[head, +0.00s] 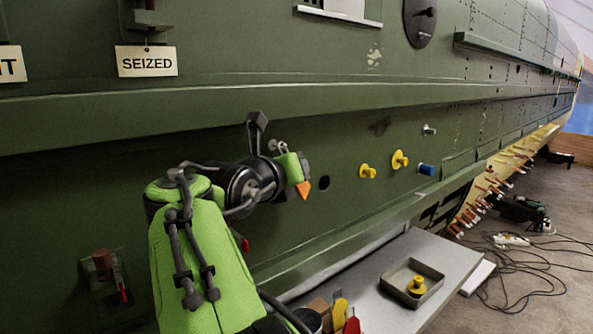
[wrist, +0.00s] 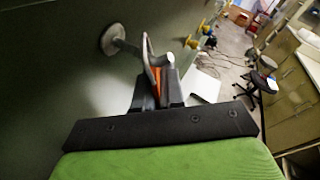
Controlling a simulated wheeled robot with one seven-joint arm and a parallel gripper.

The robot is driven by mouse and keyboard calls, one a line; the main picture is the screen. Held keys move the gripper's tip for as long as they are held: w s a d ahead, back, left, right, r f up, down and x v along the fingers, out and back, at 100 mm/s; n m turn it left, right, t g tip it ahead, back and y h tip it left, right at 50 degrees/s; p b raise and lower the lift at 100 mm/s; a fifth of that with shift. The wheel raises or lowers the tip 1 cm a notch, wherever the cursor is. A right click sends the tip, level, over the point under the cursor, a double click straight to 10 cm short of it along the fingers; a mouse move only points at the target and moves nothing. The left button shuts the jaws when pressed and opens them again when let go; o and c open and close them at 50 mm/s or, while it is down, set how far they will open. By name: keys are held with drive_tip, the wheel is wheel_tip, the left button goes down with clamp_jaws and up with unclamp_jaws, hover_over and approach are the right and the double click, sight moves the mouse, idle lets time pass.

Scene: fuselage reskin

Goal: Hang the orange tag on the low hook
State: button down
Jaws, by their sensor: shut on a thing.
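The orange tag (head: 304,189) shows as a small orange tip below my gripper (head: 297,174) in the head view. In the wrist view, my gripper (wrist: 158,92) is shut on the tag, and an orange strip of it (wrist: 157,78) shows between the fingers. A grey hook (head: 276,146) sticks out of the green fuselage side just beside the gripper. In the wrist view its round base (wrist: 112,40) is on the wall, and its stem reaches the tag's upper part. I cannot tell whether the tag is around the hook or only beside it.
Yellow knobs (head: 400,160) and a blue plug (head: 427,169) stick out of the fuselage to the right. Below, a grey bench (head: 450,262) holds a tray (head: 388,280) with a yellow part. A ledge (head: 200,110) runs above my arm. Cables (head: 520,285) lie on the floor.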

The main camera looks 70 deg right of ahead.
idle(0.3)
drive_tip(key=c, duration=1.1)
unclamp_jaws()
drive_tip(key=shift+s, duration=0.15)
drive_tip(key=shift+c, duration=0.2)
drive_tip(key=shift+a, duration=0.1)
drive_tip(key=shift+w+a, duration=0.25)
drive_tip(key=shift+a, duration=0.15)
drive_tip(key=a+r, duration=0.2)
drive_tip(key=a, duration=1.2)
drive_tip(key=shift+s+a+r+p, duration=0.2)
drive_tip(key=shift+a+r+p, duration=0.1)
drive_tip(key=shift+r+p, duration=0.1)
